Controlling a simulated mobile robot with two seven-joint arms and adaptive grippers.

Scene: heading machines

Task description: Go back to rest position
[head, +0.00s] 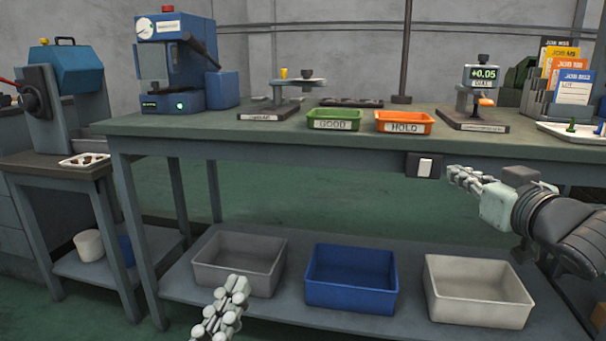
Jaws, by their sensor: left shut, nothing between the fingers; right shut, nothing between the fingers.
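My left gripper (237,290) shows at the bottom of the head view, in front of the grey bin on the lower shelf. It is shut and empty. My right gripper (462,177) reaches in from the right, in front of the bench's front edge and to the right of a switch box. It is shut and empty, with its fingers pointing left. Most of my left arm is out of view.
The workbench (270,135) carries a green GOOD tray (335,125), an orange HOLD tray (404,128), a blue machine (168,60) and gauges. Its lower shelf holds a grey bin (212,277), a blue bin (350,297) and a whitish bin (475,308). A switch box (424,166) hangs under the bench edge.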

